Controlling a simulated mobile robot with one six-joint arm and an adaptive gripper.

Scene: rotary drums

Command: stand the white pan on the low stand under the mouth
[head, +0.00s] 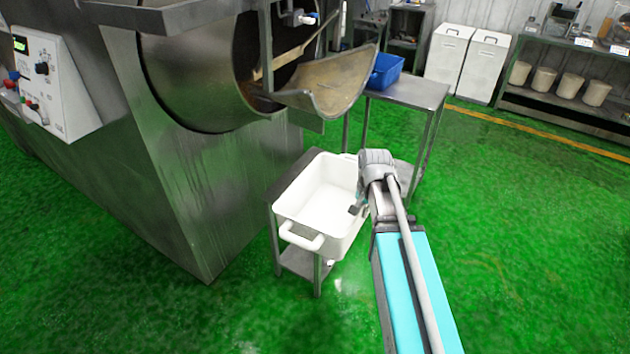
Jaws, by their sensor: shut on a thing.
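The white pan (325,190) is an empty rectangular tub with a loop handle at its near end. It is level and over the low stand (285,174), a grey metal frame with a lower shelf. The stand's top shows along the pan's left side; I cannot tell whether the pan's bottom touches it. My gripper (356,209) is at the pan's right side, shut on its wall, with a dark fingertip showing inside. The drum's mouth (215,60), with a curved metal chute (335,85), is above and behind the pan.
A metal side table (418,92) with a blue bin (386,70) stands behind the pan. The drum's steel housing (195,185) is close on the left. White bins (447,52) and a shelf with pots (570,86) line the back. Green floor (530,210) is clear at right.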

